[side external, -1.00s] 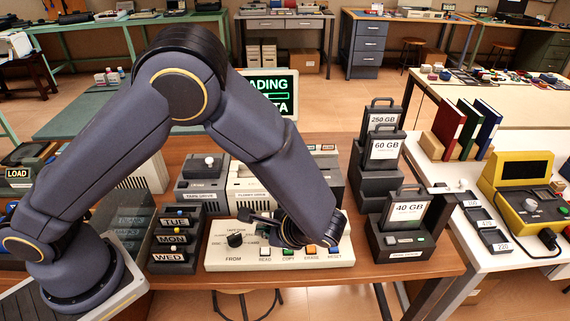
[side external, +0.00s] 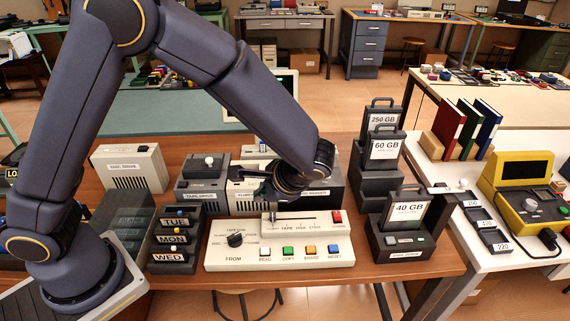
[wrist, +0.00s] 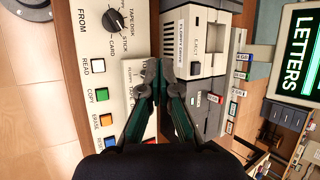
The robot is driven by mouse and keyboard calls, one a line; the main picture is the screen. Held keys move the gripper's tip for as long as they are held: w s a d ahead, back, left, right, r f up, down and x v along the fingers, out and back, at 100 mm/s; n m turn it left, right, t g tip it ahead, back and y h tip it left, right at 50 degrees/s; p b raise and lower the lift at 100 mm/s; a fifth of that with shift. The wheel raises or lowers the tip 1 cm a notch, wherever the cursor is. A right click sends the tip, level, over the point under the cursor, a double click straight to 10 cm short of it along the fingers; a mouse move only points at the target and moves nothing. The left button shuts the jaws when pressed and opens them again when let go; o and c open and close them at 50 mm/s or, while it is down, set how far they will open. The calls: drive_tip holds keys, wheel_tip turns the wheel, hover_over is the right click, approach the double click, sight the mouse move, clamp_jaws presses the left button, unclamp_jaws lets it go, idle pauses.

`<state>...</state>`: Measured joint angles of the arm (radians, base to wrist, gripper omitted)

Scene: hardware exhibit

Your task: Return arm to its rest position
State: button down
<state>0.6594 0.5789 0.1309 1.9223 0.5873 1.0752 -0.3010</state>
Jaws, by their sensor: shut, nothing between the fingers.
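My arm (side external: 225,65) arches over the wooden table from the left. My gripper (side external: 262,192) is just above and behind the cream control panel (side external: 225,262), in front of the floppy drive (side external: 243,200). In the wrist view my gripper's (wrist: 163,72) two dark green fingers are together and hold nothing. They are over the gap between the panel's back edge and the floppy drive. The panel has a black FROM knob (side external: 235,240), a slider strip and READ, COPY, ERASE and RESET buttons.
Labelled GB cartridges (side external: 408,212) stand in dark docks at right. TUE, MON and WED slots (side external: 175,238) are left of the panel, with a tape drive (side external: 203,180) behind. A screen showing LETTERS (wrist: 300,50) stands at the back. Air above the table is free.

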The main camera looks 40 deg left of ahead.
drive_tip(key=s+a+r+n+t+h, duration=0.1)
drive_tip(key=s+a+r+n+h, duration=0.2)
drive_tip(key=r, duration=0.4)
drive_tip(key=s+a+r+n+h, duration=0.1)
drive_tip(key=s+a+r+n, duration=0.1)
drive_tip(key=a+r, duration=0.45)
drive_tip(key=s+d+r+n+t+h, duration=0.2)
drive_tip(key=s+r+t+h, duration=0.1)
drive_tip(key=s, duration=0.6)
drive_tip(key=shift+s+r+t+h, duration=0.3)
drive_tip(key=shift+r+t, duration=0.15)
drive_tip(key=shift+t, duration=0.15)
idle(0.3)
